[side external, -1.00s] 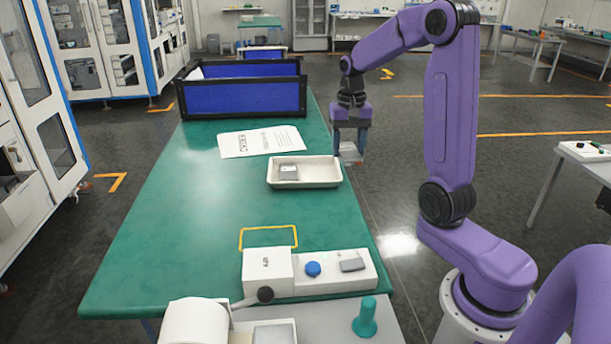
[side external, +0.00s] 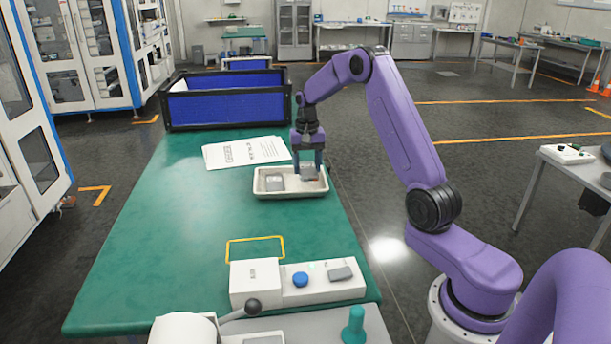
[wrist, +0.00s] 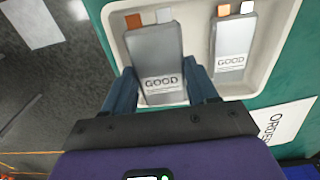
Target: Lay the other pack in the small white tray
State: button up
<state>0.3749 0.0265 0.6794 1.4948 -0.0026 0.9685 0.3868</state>
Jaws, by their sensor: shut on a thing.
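The small white tray (side external: 262,192) sits on the green table; its rim also shows in the wrist view (wrist: 268,88). One grey pack (side external: 275,182) lies in the tray's left part; in the wrist view it is the right-hand pack (wrist: 234,42), with a GOOD label and orange and white tabs. My gripper (side external: 309,168) points down over the tray's right part. It is shut on the other grey pack (wrist: 158,58), also labelled GOOD. This pack looks larger in the wrist view, so nearer the camera. I cannot tell whether it touches the tray floor.
A printed order sheet (side external: 245,152) lies behind the tray. A blue bin with a black frame (side external: 225,107) stands at the table's far end. A white device with a blue button (side external: 301,279) is at the near end, by a yellow outline (side external: 255,240). The green middle is clear.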

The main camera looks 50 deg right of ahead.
aim_at(305, 167)
jog(key=shift+w+d+f, duration=0.2)
jog(key=shift+w+f, duration=0.25)
jog(key=shift+f, duration=1.6)
jog(key=shift+f, duration=0.1)
jog(key=o, duration=0.9)
